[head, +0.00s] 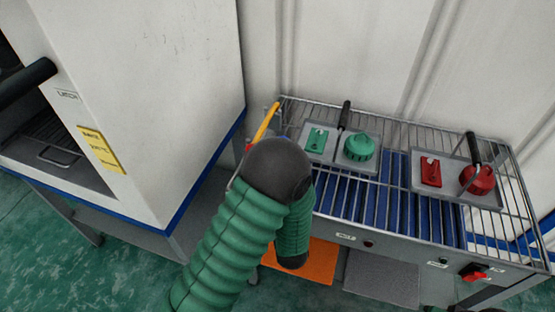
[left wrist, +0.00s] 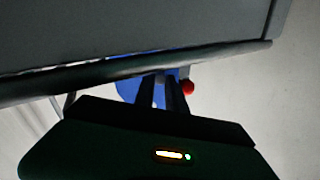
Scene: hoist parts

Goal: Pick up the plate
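Which item is the plate is not clear. A grey tray (head: 308,155) with a green block (head: 317,139) and a round green part (head: 360,147) lies on the wire rack. A second grey tray (head: 449,183) to its right holds a red block (head: 431,171) and a round red part (head: 477,181). My green ribbed left arm crosses in front of the rack's left end and hides the left gripper in the head view. In the left wrist view, the dark fingers of my left gripper (left wrist: 163,92) sit close together near a dark bar. My right gripper is out of view.
The wire rack (head: 400,210) stands against a pale wall. A white cabinet (head: 150,90) with an open front stands at left. An orange panel (head: 305,262) and a grey panel (head: 382,277) are below the rack. A red ball-shaped thing (left wrist: 187,87) shows beside the fingers.

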